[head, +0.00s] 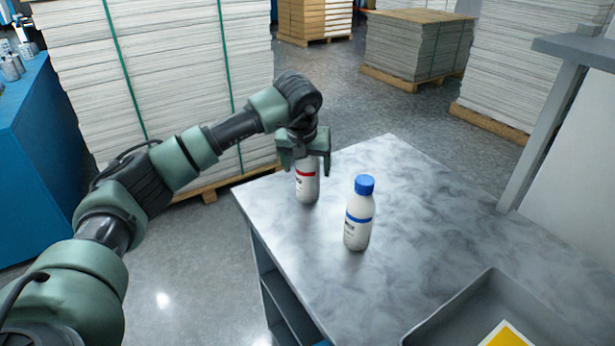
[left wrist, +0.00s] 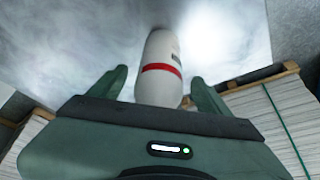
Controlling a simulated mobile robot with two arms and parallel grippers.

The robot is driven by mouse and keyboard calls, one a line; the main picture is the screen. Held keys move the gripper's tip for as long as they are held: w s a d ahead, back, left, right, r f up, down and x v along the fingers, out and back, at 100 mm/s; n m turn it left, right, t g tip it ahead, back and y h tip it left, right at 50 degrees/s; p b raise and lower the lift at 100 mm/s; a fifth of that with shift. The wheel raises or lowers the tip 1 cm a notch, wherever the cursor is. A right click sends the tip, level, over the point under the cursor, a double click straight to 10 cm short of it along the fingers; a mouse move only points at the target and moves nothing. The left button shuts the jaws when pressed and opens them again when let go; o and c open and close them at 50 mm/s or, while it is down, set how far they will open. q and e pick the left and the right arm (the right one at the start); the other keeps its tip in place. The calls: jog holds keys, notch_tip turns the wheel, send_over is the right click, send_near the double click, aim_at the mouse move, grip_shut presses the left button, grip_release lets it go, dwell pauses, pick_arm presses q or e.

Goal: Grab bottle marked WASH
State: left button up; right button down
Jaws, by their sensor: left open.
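A white bottle with a red band (head: 307,184) stands upright near the far left edge of the grey marbled table (head: 420,200). Its label is too small to read. My left gripper (head: 306,168) is above it, with open fingers on either side of its upper part; its cap is hidden. In the left wrist view this bottle (left wrist: 160,65) lies between the two fingertips (left wrist: 160,85). A second white bottle with a blue cap and blue band (head: 358,215) stands upright to the right and nearer. Its label is also unreadable. My right gripper is not in view.
A grey tray (head: 440,325) with a yellow and white item is at the table's near right. A grey post (head: 545,135) rises by the right edge. Tall paper stacks (head: 170,80) stand behind the table.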

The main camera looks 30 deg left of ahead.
pick_arm(q)
jog(key=shift+w+f, duration=0.15)
jog(key=shift+f, duration=0.2)
grip_shut()
jog(key=shift+r, duration=0.1)
